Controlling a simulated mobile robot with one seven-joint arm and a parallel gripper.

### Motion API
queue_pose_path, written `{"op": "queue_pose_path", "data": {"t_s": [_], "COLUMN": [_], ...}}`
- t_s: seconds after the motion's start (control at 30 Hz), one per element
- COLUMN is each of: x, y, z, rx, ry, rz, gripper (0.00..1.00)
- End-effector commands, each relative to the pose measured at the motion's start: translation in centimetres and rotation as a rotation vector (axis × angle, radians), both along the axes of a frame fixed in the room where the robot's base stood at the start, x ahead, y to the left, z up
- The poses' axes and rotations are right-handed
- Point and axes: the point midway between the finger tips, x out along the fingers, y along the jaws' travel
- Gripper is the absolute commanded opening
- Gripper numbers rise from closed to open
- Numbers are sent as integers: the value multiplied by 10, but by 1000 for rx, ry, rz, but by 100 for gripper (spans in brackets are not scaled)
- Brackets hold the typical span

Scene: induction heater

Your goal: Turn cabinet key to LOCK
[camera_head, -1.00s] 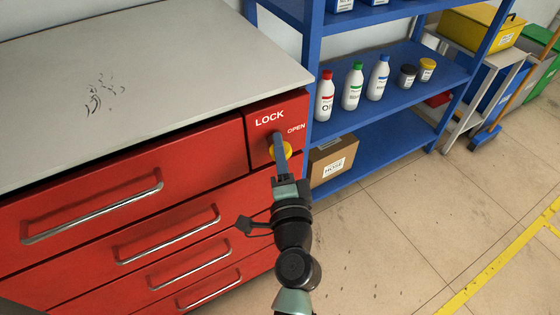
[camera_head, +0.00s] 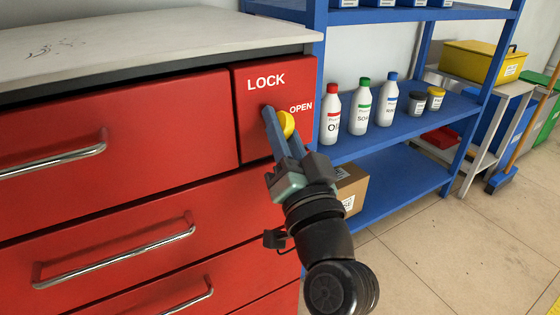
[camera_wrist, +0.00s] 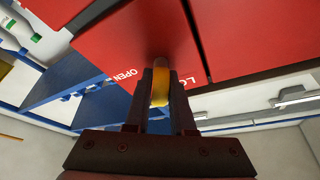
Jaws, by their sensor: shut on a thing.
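The red cabinet (camera_head: 110,120) has a lock panel (camera_head: 250,88) at its upper right corner, with the words LOCK and OPEN in white. The yellow key (camera_head: 287,124) is on this panel, just below and left of OPEN. My gripper (camera_head: 270,112) is at the panel with its fingers on either side of the key. In the wrist view the yellow key (camera_wrist: 160,85) is upright between my two fingers, and they are shut on it. The fingers hide part of the key and the keyhole.
A blue shelf (camera_head: 400,130) stands right of the cabinet, holding several bottles and small jars. A cardboard box (camera_head: 352,188) is low on it, close to my wrist. Drawer handles (camera_head: 120,255) stick out from the cabinet front. Open floor lies at the right.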

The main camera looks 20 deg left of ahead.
Motion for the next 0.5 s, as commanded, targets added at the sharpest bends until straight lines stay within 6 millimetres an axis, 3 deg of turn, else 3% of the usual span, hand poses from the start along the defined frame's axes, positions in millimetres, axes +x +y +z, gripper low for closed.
{"op": "queue_pose_path", "data": {"t_s": [0.03,0.5], "x": [0,0], "y": [-1,0], "z": [-11,-8], "rx": [-25,-251], "ry": [-35,-319], "rz": [-1,0], "gripper": [0,0]}}
